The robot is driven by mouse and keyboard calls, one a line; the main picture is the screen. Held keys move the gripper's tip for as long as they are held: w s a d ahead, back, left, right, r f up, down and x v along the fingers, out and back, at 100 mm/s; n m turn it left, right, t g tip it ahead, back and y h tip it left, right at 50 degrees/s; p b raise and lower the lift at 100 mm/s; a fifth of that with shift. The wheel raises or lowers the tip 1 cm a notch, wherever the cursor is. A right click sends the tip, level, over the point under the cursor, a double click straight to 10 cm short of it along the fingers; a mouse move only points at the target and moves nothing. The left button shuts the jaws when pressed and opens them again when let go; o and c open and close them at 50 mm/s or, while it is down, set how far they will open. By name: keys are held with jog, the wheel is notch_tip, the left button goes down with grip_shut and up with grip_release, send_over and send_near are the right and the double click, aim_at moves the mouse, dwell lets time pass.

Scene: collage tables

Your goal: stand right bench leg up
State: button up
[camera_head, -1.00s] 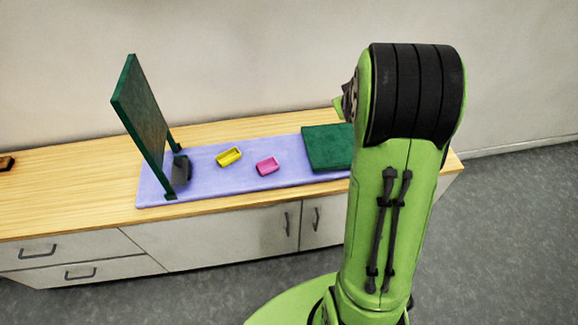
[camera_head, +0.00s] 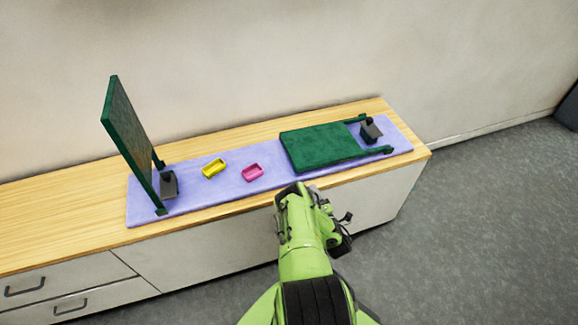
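A dark green bench leg (camera_head: 325,147) lies flat on the right part of the purple mat (camera_head: 232,194). Its two feet point right, with a dark block (camera_head: 371,130) between them. A matching left bench leg (camera_head: 128,132) stands upright at the mat's left end, with another dark block (camera_head: 168,184) beside its base. My green arm reaches up from the bottom of the view, and its end lies in front of the cabinet, nearer than the flat leg and apart from it. The fingers of my gripper cannot be made out.
A yellow tray (camera_head: 214,168) and a pink tray (camera_head: 252,173) lie on the mat between the two legs. The wooden cabinet top (camera_head: 60,215) is bare to the left. A wall stands behind, and open grey floor (camera_head: 480,215) lies to the right.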

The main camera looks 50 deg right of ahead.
aim_at(301, 168)
jog(key=w+b, duration=0.1)
jog(key=b, duration=0.4)
jog(key=w+d+f+b, duration=0.1)
jog(key=b, duration=0.5)
jog(key=shift+d, duration=0.15)
jog(key=b+x, duration=0.1)
jog(key=x, duration=0.3)
jog(key=b+x, duration=0.1)
jog(key=x, duration=0.4)
jog(key=r+b+x, duration=0.1)
jog(key=x, duration=0.3)
jog(key=shift+w, duration=0.15)
grip_shut()
